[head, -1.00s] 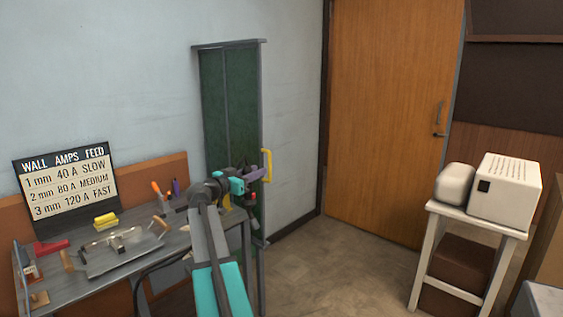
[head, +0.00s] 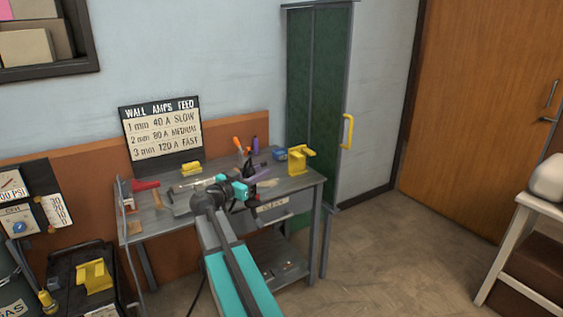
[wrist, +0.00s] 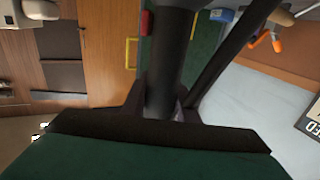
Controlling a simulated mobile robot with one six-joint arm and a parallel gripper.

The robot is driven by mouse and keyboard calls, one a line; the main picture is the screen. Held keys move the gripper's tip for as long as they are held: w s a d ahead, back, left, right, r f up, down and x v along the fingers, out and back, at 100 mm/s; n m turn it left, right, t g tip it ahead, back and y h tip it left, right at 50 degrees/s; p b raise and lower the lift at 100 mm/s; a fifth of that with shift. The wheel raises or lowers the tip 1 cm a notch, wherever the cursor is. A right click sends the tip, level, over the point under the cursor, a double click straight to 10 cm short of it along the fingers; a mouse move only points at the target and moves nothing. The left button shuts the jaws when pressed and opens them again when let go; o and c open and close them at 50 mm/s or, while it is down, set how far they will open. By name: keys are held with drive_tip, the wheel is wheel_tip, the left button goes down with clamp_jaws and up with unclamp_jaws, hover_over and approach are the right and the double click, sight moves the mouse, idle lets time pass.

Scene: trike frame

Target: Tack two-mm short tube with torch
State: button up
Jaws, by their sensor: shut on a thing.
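My gripper (head: 247,191) is in front of the workbench in the head view, with teal and purple parts at its end. It is shut on a dark thing that looks like the torch (head: 240,207), mostly hidden by my arm. In the wrist view a dark cylinder (wrist: 172,60) rises from the middle, close to the camera. A thin dark hose hangs below my arm in the head view. The sign (head: 160,130) reads 2 mm, 80 A, medium. I cannot pick out the short tube; part of the bench top is behind my arm.
The workbench (head: 300,183) carries a red object (head: 146,186), a yellow block (head: 191,168) and a yellow fixture (head: 298,160). A gauge panel (head: 20,215) and a dark cart (head: 62,265) stand at left. The floor (head: 400,250) at right is clear.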

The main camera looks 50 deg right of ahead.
drive_tip(key=a+f+n+t+y, duration=0.1)
drive_tip(key=a+f+n+t, duration=0.1)
drive_tip(key=a, duration=1.3)
drive_tip(key=a+f+n+t+y, duration=0.1)
drive_tip(key=a+f+t, duration=0.3)
drive_tip(key=a, duration=1.1)
drive_tip(key=a+f+n+t+y, duration=0.2)
drive_tip(key=a+f, duration=0.6)
drive_tip(key=a, duration=0.8)
drive_tip(key=shift+f+n+t, duration=0.2)
drive_tip(key=shift+n+t, duration=0.6)
drive_tip(key=shift+a, duration=0.1)
